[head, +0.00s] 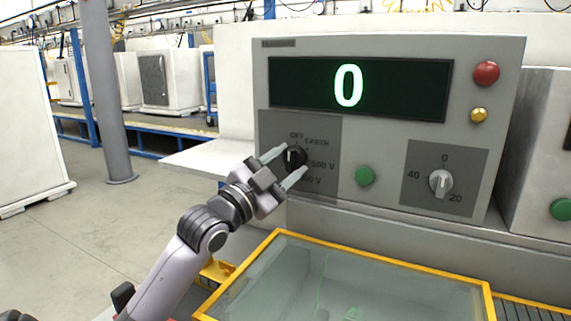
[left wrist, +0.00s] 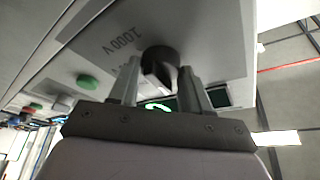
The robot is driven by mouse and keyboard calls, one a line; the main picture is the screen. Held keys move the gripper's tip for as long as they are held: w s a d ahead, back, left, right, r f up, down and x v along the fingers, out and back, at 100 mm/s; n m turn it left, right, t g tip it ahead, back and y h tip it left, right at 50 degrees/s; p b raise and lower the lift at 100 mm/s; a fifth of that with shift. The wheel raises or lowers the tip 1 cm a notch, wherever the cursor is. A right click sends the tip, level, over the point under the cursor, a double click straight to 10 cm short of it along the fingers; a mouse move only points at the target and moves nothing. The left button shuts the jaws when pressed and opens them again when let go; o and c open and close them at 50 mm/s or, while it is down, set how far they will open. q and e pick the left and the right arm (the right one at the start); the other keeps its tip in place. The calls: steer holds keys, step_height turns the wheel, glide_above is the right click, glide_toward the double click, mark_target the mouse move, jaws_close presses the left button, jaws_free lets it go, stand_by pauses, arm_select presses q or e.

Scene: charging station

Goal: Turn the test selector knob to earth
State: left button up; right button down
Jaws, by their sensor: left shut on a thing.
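The black test selector knob (head: 296,157) sits on a dark grey plate at the lower left of the tester's front panel. Labels around it read OFF, EARTH, 500 V and a partly hidden one ending in V. My left gripper (head: 284,164) has its two fingers on either side of the knob and is shut on it. In the left wrist view the knob (left wrist: 160,62) shows between the fingertips (left wrist: 158,75), with a 1000 V label beside it. The exact direction of its pointer is hard to tell. My right gripper is not in view.
The panel has a display (head: 350,88) reading 0, a green button (head: 364,176), a grey 0-20-40 knob (head: 440,182), a red lamp (head: 486,73) and a yellow one (head: 479,115). A yellow-framed glass cover (head: 345,280) lies below. Open floor is at the left.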

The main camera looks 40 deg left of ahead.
arm_select(q)
steer(key=m+h, duration=0.1)
steer(key=m, duration=0.1)
steer(key=m+g+p, duration=0.1)
steer(key=m, duration=0.1)
steer(key=shift+r+m+h+p, duration=0.15)
steer(key=shift+m+h+p, duration=0.15)
steer(key=shift+m+h, duration=0.1)
steer(key=shift+a+r+m+g+h, duration=0.15)
steer(key=shift+m+g, duration=0.35)
steer(key=shift+m, duration=0.8)
steer(key=shift+d+f+m+g+h, duration=0.15)
steer(key=shift+m+g, duration=0.35)
steer(key=shift+m, duration=0.8)
steer(key=shift+a+r, duration=0.1)
steer(key=o, duration=1.1)
steer(key=shift+c, duration=0.2)
steer(key=shift+s, duration=0.15)
steer(key=shift+s+a, duration=0.1)
steer(key=shift+s, duration=0.75)
steer(key=shift+s+a, duration=0.2)
steer(key=shift+s, duration=2.4)
